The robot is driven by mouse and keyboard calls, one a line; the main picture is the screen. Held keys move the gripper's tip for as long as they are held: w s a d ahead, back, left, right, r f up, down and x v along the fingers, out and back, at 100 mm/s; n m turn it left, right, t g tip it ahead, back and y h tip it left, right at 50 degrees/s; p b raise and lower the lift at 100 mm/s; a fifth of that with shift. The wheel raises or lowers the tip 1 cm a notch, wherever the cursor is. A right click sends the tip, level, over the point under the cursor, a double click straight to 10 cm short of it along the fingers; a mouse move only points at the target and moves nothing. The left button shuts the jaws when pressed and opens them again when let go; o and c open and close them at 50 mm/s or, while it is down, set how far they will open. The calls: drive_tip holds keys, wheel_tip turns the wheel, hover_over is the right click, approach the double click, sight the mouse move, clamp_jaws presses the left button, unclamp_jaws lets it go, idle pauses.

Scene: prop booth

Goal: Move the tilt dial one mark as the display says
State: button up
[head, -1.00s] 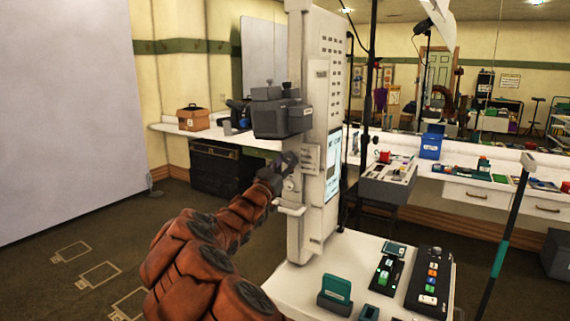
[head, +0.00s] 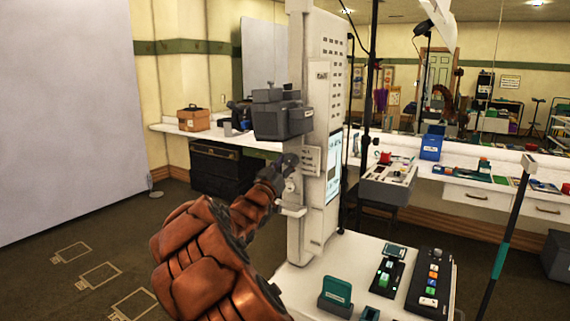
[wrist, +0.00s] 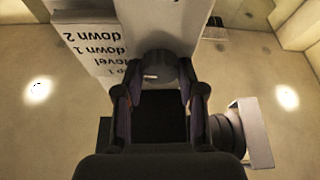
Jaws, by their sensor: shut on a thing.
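The tilt dial (wrist: 158,68) is a dark round knob with a short white pointer mark in the wrist view. My gripper (wrist: 158,95) is shut on it, with one finger at each side. A white label plate (wrist: 95,45) beside it appears upside down and reads "level", "down 1" and "down 2", with a partly hidden "up 1" line. In the head view my gripper (head: 284,168) is at the side of the white column, and the dial is hidden there. The lit display (head: 333,165) is on the column's front; its text is too small to read.
A dark grey camera-like box (head: 280,116) juts from the column just above my gripper. A small white ledge (head: 291,210) sits just below. A white table (head: 315,265) with control boxes stands in front. Open floor (head: 90,240) lies to the left.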

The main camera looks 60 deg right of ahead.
drive_tip(key=shift+s+d, duration=0.15)
drive_tip(key=shift+s, duration=0.3)
idle(0.3)
drive_tip(key=o, duration=1.1)
drive_tip(key=shift+s, duration=0.1)
drive_tip(key=shift+o, duration=0.2)
drive_tip(key=shift+w+a, duration=0.2)
drive_tip(key=shift+w, duration=0.05)
drive_tip(key=shift+a+f, duration=0.25)
drive_tip(key=shift+a, duration=0.3)
drive_tip(key=v, duration=1)
drive_tip(key=shift+a, duration=0.3)
drive_tip(key=shift+s+f, duration=0.1)
